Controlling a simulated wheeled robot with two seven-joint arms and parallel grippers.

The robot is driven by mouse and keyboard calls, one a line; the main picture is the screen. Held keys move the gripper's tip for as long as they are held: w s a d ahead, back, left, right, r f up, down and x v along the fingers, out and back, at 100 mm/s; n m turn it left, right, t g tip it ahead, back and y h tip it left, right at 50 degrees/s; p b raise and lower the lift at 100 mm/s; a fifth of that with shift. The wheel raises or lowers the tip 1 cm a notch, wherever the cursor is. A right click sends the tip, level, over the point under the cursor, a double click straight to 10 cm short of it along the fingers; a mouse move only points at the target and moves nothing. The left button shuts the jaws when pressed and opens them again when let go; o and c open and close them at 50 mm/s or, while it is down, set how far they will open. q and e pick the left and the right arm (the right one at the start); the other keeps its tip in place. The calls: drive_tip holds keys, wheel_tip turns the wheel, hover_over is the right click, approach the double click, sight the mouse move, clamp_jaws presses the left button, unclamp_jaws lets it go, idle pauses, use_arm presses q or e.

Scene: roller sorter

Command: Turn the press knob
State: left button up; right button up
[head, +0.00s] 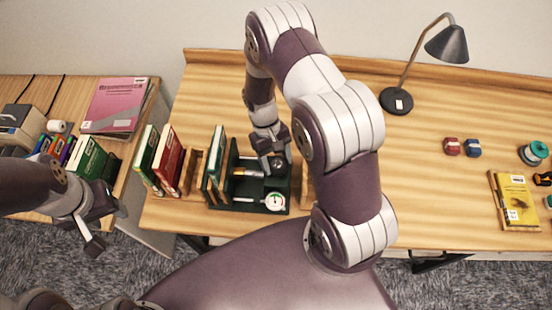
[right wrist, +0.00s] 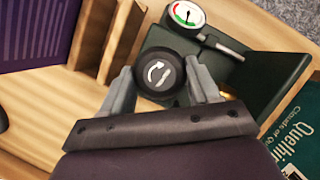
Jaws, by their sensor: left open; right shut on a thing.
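The press (head: 258,202) is a dark green frame on the wooden desk, with a brass-coloured cylinder and a round gauge (head: 275,201) at its front. Its black knob (right wrist: 160,74) carries a white curved arrow in the right wrist view. My right gripper (head: 270,166) is at the press, and its two fingers (right wrist: 160,86) sit on either side of the knob, shut on it. The gauge (right wrist: 187,13) also shows beyond the knob, its needle over a green and red scale. My left gripper (head: 97,223) is open and empty, off the desk's left front side over the carpet.
Upright books (head: 168,160) and a wooden holder stand left of the press. A green book (right wrist: 300,130) is close to it. A lamp (head: 396,100), red and blue small items (head: 452,146) and a yellow book (head: 517,200) are to the right. The desk's middle right is clear.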

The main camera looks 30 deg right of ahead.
drive_tip(key=o, duration=1)
drive_tip(key=shift+o, duration=0.2)
drive_tip(key=p+v, duration=0.1)
drive_tip(key=v, duration=1.1)
drive_tip(key=shift+r+p, duration=0.4)
